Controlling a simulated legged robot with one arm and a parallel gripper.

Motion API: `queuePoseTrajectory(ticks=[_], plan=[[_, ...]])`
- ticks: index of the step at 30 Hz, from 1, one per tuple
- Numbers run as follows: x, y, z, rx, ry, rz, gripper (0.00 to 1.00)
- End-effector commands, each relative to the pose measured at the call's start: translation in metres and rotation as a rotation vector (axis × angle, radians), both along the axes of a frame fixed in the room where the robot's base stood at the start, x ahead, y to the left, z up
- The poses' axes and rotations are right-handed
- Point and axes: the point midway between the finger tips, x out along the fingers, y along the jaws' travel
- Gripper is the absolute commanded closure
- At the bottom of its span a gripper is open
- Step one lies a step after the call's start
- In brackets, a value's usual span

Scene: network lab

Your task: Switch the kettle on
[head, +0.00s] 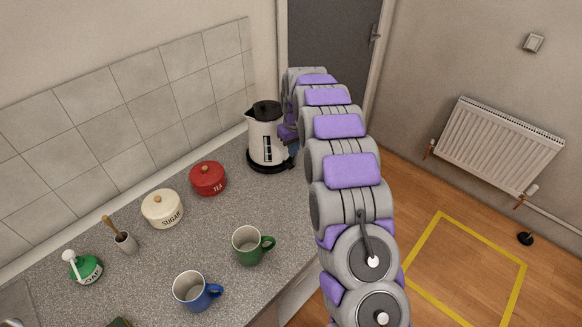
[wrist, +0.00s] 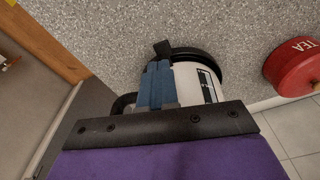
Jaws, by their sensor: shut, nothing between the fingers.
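The kettle (head: 266,138) is white with a black lid and stands upright on a round black base (head: 262,168) at the far end of the counter. In the wrist view the kettle (wrist: 194,82) is partly hidden behind my gripper. A small black tab (wrist: 162,48), which looks like the switch, sticks out from the base just beyond my fingertips. My gripper (wrist: 157,66) has blue fingers, shut together and empty. They are close beside the handle side of the kettle; I cannot tell whether they touch the tab. In the head view my arm hides most of the gripper.
A red tea pot (head: 208,178) stands near the kettle, with a cream sugar pot (head: 162,208) beyond it. A green mug (head: 250,246) and a blue mug (head: 193,291) stand nearer. The tiled wall (head: 130,110) runs behind the counter.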

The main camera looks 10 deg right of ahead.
Motion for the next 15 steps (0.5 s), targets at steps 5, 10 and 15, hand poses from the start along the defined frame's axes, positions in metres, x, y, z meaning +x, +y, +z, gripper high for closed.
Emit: queuePoseTrajectory(ticks=[5,10,15], plan=[[0.001,0.002,-0.024,-0.001,0.004,0.001,1.00],[0.003,0.003,-0.045,-0.001,0.003,0.001,1.00],[0.005,0.003,-0.056,-0.001,0.001,0.001,1.00]])
